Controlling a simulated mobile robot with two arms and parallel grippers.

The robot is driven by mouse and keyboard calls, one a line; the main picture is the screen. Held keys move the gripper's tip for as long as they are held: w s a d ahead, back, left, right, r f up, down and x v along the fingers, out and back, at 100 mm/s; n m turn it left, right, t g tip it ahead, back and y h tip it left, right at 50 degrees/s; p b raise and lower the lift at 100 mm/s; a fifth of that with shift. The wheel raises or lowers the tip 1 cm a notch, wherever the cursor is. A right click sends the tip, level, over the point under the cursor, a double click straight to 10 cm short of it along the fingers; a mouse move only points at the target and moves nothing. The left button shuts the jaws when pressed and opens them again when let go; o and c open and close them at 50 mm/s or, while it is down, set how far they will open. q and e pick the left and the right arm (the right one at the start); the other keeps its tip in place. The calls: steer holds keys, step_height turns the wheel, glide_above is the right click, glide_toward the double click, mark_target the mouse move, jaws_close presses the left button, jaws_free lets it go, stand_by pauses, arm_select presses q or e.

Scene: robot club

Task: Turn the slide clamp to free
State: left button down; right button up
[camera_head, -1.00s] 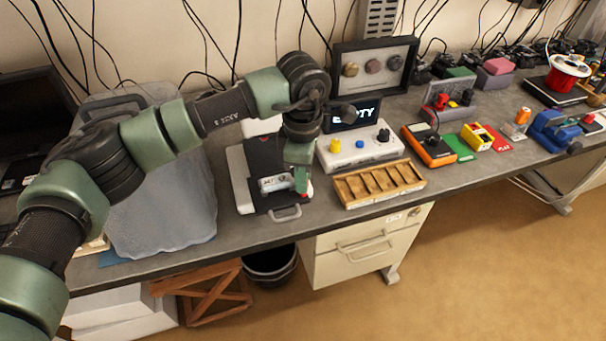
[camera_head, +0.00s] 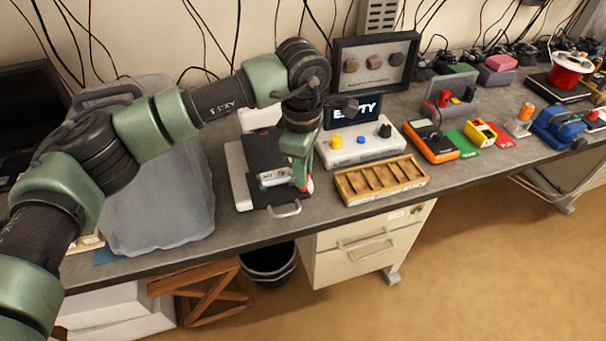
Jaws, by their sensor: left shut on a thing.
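A black device on a white base (camera_head: 239,184) sits on the bench left of the centre, with a metal pull handle (camera_head: 285,209) at its front. A small silver labelled part (camera_head: 272,178) lies on its front right; this looks like the slide clamp, but its label is too small to read. My left gripper (camera_head: 305,183) reaches down from above at the right end of this part, shut on what looks like the clamp's lever. A bit of red shows beside the fingertips. The fingers and arm hide much of the lever. My right gripper is not in view.
A wooden slotted tray (camera_head: 345,189) and a white control box (camera_head: 345,154) with coloured knobs stand close on the right. A screen reading EMPTY (camera_head: 352,111) is behind. A grey covered case (camera_head: 165,220) stands on the left. The bench's front edge is near.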

arm_select(q)
steer(key=m+b, duration=0.2)
steer(key=b, duration=0.1)
steer(key=shift+f+m+b, duration=0.2)
steer(key=shift+m+b, duration=0.15)
steer(key=shift+m, duration=0.05)
steer(key=shift+r+m+b, duration=0.2)
steer(key=shift+m+b, duration=0.7)
steer(key=shift+m, duration=0.3)
steer(key=c, duration=1.3)
jaws_free()
steer(key=shift+o, duration=0.2)
steer(key=shift+r, duration=0.55)
step_height(320, 180, up, 7)
steer(key=shift+a+f+b, duration=0.1)
steer(key=shift+b, duration=0.75)
